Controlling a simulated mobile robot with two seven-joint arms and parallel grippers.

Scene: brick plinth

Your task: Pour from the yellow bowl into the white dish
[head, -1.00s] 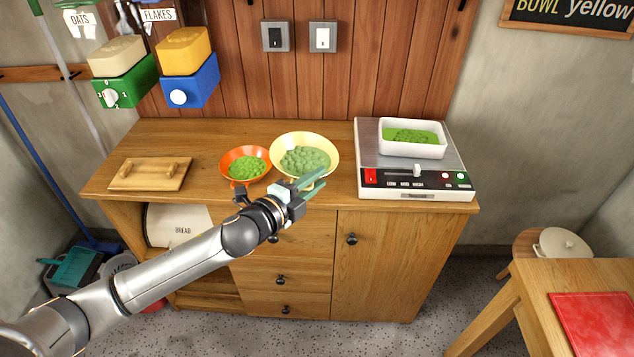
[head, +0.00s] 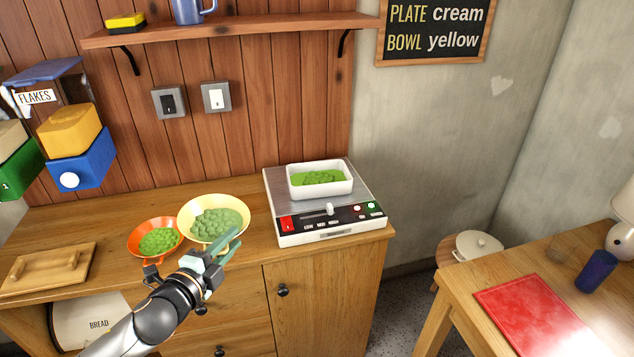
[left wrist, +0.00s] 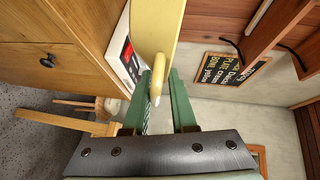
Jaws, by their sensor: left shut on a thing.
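The yellow bowl (head: 184,222) holds pale green lumps and looks about level near the front edge of the wooden counter. I cannot tell whether its base touches the counter. My left gripper (head: 228,246) is at the bowl's front right side. In the left wrist view, its green fingers (left wrist: 167,92) are shut on the handle of the yellow bowl (left wrist: 165,28). The white dish (head: 322,191) is a rectangular tub with green contents. It sits on the scale to the right of the bowl, clear of it. My right gripper is not in view.
The scale (head: 330,226) stands at the counter's right end. An orange bowl (head: 136,250) of green lumps stands close left of the yellow bowl. A wooden board (head: 48,268) lies farther left. Dispensers (head: 80,155) hang at the left, and a shelf (head: 240,28) is above.

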